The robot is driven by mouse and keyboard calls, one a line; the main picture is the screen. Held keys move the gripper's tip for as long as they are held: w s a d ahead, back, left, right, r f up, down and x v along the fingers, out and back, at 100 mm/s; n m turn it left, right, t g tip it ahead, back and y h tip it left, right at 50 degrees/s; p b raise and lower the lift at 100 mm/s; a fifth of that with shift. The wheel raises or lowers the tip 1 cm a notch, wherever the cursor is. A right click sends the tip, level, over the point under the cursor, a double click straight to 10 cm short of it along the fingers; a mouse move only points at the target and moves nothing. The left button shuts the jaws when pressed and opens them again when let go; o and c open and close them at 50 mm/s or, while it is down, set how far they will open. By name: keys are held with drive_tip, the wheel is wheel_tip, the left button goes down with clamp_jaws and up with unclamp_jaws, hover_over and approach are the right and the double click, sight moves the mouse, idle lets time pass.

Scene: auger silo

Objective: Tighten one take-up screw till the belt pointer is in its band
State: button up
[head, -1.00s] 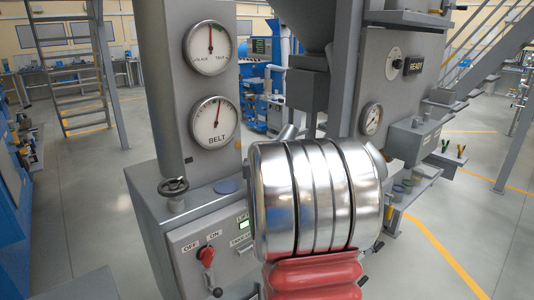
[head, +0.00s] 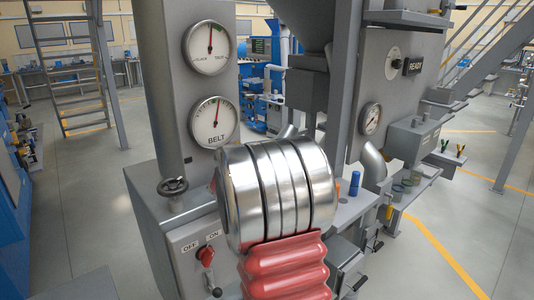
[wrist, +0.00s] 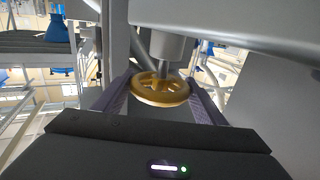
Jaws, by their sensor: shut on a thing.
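A yellow handwheel (wrist: 160,98) hangs below a grey shaft in the wrist view. My gripper (wrist: 163,88) is shut on it, with one dark jaw on each side of its rim. In the head view my own arm hides the gripper and the wheel. The round white BELT gauge (head: 214,122) is on the grey column, its pointer near upright and leaning slightly right. Above it a SLACK–TAUT gauge (head: 210,48) has its pointer about straight up.
A dark small handwheel (head: 173,186) and a red switch (head: 206,255) marked OFF and ON are left of my arm. A grey panel with a READY sign (head: 414,66) and a dial (head: 370,118) stands right. Open floor lies beyond both sides.

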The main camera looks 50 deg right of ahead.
drive_tip(key=shift+w+r+m+g, duration=0.1)
drive_tip(key=shift+r+m+g, duration=0.05)
drive_tip(key=shift+m+g, duration=0.2)
idle(0.3)
drive_tip(key=o, duration=1)
drive_tip(key=shift+o, duration=0.2)
drive_tip(key=v, duration=1.4)
drive_tip(key=shift+f, duration=0.3)
drive_tip(key=shift+w, duration=0.1)
